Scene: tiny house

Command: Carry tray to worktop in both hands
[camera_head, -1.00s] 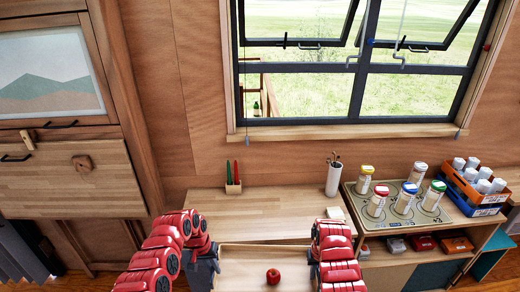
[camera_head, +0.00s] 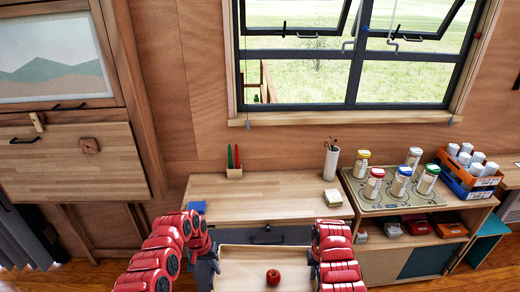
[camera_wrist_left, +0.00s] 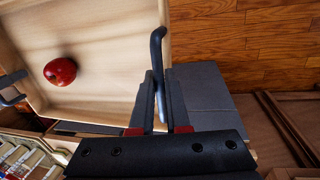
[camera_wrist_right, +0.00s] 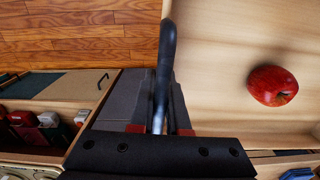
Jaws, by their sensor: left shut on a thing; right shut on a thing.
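The wooden tray (camera_head: 240,254), with raised rims, is at the bottom of the head view. A red apple (camera_head: 273,277) lies in it. My left gripper (camera_wrist_left: 160,105) is shut on the tray's black left handle (camera_wrist_left: 157,45). My right gripper (camera_wrist_right: 160,105) is shut on the black right handle (camera_wrist_right: 168,45). In the head view the tray appears in front of the worktop (camera_head: 265,197), with the worktop's front edge showing beyond its far rim. The tray's near side is cut off by the head view's bottom edge.
A shelf with jars (camera_head: 400,181) adjoins on the right. The worktop's middle is clear.

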